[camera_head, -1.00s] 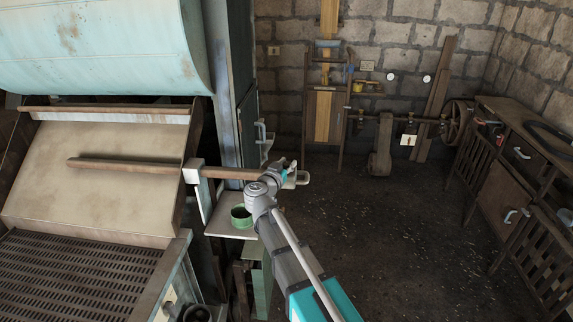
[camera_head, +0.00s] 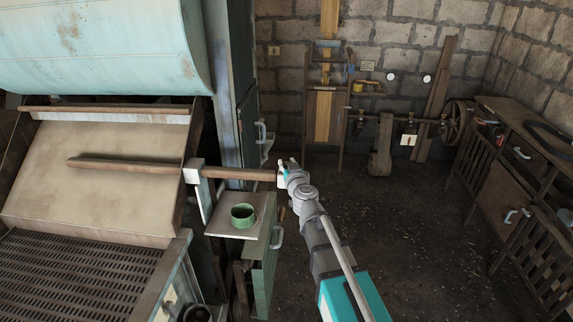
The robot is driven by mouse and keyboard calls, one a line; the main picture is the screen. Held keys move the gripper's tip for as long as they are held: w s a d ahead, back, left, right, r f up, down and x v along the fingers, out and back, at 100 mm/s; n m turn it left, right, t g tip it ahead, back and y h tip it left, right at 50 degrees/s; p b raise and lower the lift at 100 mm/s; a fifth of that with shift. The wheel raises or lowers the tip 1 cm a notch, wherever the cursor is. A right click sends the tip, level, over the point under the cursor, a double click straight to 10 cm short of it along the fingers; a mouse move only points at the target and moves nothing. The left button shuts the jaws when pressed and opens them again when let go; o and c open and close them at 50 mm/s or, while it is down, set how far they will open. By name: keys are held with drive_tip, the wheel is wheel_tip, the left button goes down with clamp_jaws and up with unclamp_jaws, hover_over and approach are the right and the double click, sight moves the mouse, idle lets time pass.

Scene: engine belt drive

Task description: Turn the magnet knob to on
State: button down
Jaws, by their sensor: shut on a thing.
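My gripper (camera_head: 283,170) is at the middle of the head view, by the right end of a brown horizontal bar (camera_head: 235,173). It is small in the picture and partly hidden by my wrist. It is shut on a small part there, which the fingers and wrist mostly cover. I cannot clearly make out the magnet knob or how it is turned. The bar runs from a pale bracket (camera_head: 193,172) on the machine to the gripper.
A green cup (camera_head: 242,215) stands on a box top (camera_head: 228,230) just below and left of my gripper. The large machine (camera_head: 95,180) fills the left. A wooden workbench (camera_head: 496,190) stands at the right. The dark floor (camera_head: 410,240) between is clear.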

drive_tip(key=shift+w+n+g+y, duration=0.1)
drive_tip(key=shift+n+g+y, duration=0.9)
drive_tip(key=shift+y, duration=0.5)
drive_tip(key=shift+w+n+g+y, duration=0.1)
drive_tip(key=shift+n+g+y, duration=0.6)
drive_tip(key=shift+n+y, duration=0.65)
drive_tip(key=shift+s+g+y, duration=0.1)
drive_tip(key=shift+g+y, duration=0.2)
drive_tip(key=shift+y, duration=0.25)
drive_tip(key=shift+c, duration=1.8)
unclamp_jaws()
drive_tip(key=shift+s, duration=0.1)
drive_tip(key=v, duration=1.2)
